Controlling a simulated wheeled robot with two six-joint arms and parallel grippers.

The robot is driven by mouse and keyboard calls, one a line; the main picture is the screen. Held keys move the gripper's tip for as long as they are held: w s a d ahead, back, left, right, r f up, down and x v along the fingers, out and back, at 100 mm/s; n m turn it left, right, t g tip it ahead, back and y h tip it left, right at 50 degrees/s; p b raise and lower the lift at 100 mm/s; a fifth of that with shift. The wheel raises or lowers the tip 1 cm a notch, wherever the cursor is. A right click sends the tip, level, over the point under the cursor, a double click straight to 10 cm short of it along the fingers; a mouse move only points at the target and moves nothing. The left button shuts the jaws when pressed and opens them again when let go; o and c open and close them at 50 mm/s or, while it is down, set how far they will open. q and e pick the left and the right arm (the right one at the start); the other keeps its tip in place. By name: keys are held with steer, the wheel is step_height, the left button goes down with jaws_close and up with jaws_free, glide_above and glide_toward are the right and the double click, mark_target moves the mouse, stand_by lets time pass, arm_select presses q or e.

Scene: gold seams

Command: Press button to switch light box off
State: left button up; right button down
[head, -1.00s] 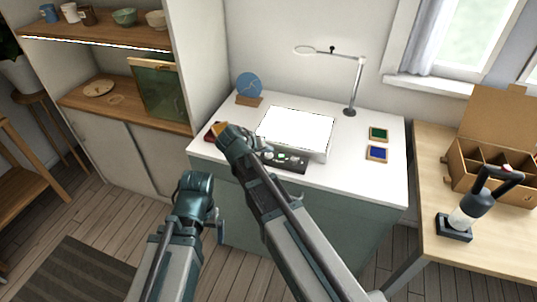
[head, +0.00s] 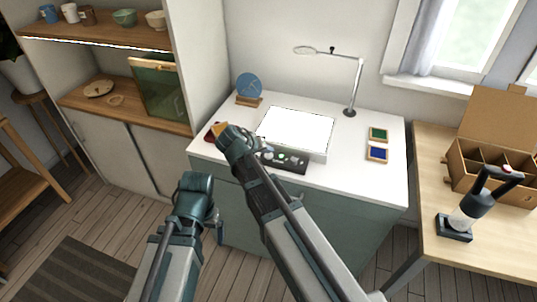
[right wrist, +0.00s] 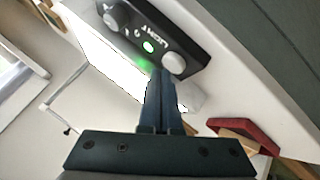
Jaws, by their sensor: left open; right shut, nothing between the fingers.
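The light box (head: 297,130) lies on the white worktop, its top glowing bright white. A black control panel (head: 285,160) sits along its near edge. In the right wrist view the panel (right wrist: 172,32) shows white lettering, round knobs (right wrist: 173,64) and a green lit button (right wrist: 148,47). My right gripper (right wrist: 161,76) is shut and empty, its tips close to the button and the nearer knob; contact cannot be made out. In the head view the right gripper (head: 259,147) is at the panel's left end. My left gripper (head: 214,215) is open, in front of the cabinet, its fingers mostly hidden.
A red pad (right wrist: 243,132) lies left of the light box. Green (head: 378,134) and blue (head: 377,154) pads lie to its right. A magnifier lamp (head: 352,85) and a round blue piece on a stand (head: 249,88) stand behind. A side table (head: 490,245) is at right.

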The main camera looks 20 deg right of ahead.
mark_target(267, 157)
steer(key=shift+f, duration=0.2)
stand_by(0.4)
steer(key=shift+f+b, duration=0.3)
steer(key=shift+b, duration=0.15)
steer(key=shift+r, duration=0.1)
steer(key=shift+r+p, duration=0.4)
steer(key=shift+p, duration=0.1)
step_height(267, 157, up, 6)
steer(key=p, duration=0.6)
steer(key=shift+r, duration=0.1)
